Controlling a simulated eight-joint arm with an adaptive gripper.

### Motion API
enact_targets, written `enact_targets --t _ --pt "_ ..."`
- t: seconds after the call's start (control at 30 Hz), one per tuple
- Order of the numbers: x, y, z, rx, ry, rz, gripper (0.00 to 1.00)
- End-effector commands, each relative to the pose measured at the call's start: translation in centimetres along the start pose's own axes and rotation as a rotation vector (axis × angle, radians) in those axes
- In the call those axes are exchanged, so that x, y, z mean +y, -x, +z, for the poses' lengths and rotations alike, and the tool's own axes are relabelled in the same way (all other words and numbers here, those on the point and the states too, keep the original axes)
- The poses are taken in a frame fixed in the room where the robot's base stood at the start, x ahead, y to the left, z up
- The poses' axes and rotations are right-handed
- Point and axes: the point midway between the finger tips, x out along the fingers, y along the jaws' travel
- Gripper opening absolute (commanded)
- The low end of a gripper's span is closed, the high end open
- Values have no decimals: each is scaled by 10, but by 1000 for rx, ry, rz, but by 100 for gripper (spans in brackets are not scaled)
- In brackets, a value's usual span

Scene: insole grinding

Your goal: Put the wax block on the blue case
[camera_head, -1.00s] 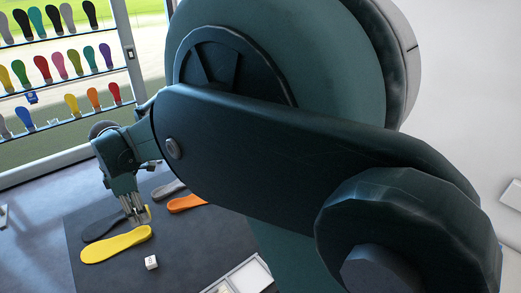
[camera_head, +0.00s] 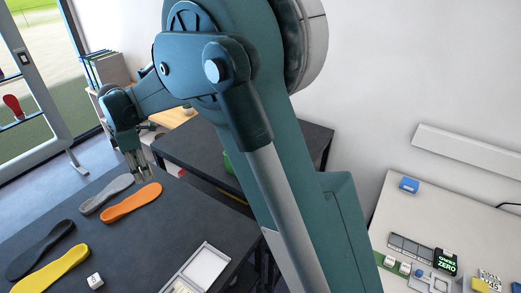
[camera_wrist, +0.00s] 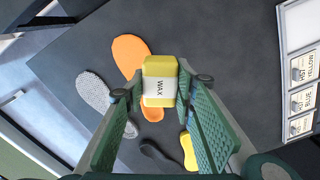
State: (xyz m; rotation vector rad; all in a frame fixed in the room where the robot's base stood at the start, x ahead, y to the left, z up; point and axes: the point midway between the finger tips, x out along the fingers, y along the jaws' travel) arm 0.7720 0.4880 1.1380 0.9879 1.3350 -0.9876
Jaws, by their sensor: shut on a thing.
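My gripper (camera_head: 140,178) hangs above the dark table, over the grey and orange insoles in the head view. In the wrist view my gripper (camera_wrist: 163,98) is shut on the wax block (camera_wrist: 160,68), a yellow block with a white label reading WAX, held between the fingertips. I cannot make out the block in the head view. A small blue box with a pale mark, which looks like the blue case (camera_head: 409,185), sits on the white table at the right, far from my gripper.
The dark table (camera_head: 60,205) bears grey, orange (camera_head: 132,203), black and yellow (camera_head: 52,270) insoles, a small white cube (camera_head: 95,281) and a white tray (camera_head: 225,254). The white table (camera_head: 400,218) holds several small items near its front. Another dark table stands behind my arm.

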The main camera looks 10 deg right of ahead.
Motion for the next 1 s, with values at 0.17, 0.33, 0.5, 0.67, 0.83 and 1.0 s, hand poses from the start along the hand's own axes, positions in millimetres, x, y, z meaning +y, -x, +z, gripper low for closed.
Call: enact_targets --t 0.17,0.33,0.5,0.67,0.83,1.0 --pt "20 0 54 0 -50 0 14" --pt "35 0 105 0 -96 0 14" --pt "48 0 156 0 -139 0 14" --pt "57 0 204 0 -182 0 14" --pt "63 0 257 0 -227 0 14" --pt "66 0 311 0 -271 0 14"
